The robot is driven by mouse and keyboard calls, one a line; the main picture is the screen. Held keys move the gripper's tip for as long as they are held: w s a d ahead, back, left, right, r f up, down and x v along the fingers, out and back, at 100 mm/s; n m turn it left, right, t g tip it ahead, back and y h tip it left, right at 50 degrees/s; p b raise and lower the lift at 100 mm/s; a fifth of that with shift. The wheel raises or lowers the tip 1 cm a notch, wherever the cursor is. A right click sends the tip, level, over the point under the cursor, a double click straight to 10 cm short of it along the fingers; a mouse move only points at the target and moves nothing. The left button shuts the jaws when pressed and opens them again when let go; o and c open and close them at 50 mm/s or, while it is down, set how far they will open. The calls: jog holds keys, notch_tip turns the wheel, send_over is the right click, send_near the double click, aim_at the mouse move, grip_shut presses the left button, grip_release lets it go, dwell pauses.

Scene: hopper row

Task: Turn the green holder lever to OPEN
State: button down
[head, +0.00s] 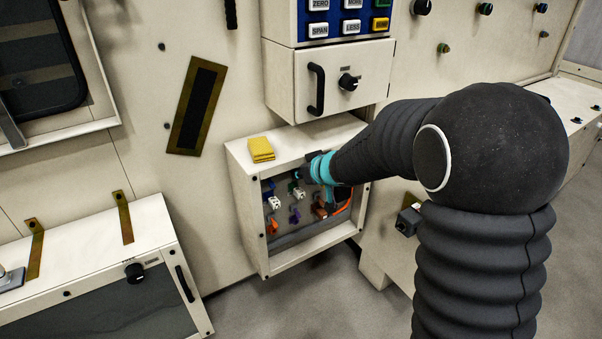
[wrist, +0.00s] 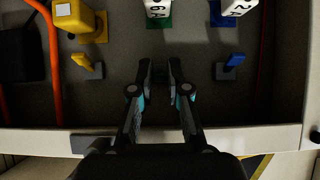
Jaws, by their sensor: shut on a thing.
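The green holder (wrist: 158,22) shows at the top middle of the wrist view, with a white fuse (wrist: 158,6) marked in black. In the head view the green holder (head: 293,187) is in the upper row of the low open box. My gripper (wrist: 159,72) reaches over the box's edge, its fingertips just short of the green holder, where its lever sits. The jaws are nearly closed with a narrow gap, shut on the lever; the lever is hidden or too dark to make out. In the head view my gripper (head: 308,174) is partly hidden by my arm.
A blue lever (wrist: 232,62) and a yellow lever (wrist: 83,63) flank the fingers, with free space between. An orange cable (wrist: 52,60) runs beside the yellow holder (wrist: 75,17). The box rim (wrist: 260,138) lies under my gripper.

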dwell(0.5)
jog(key=c, duration=1.1)
grip_release()
jog(key=shift+c, duration=0.2)
jog(key=v, duration=1.2)
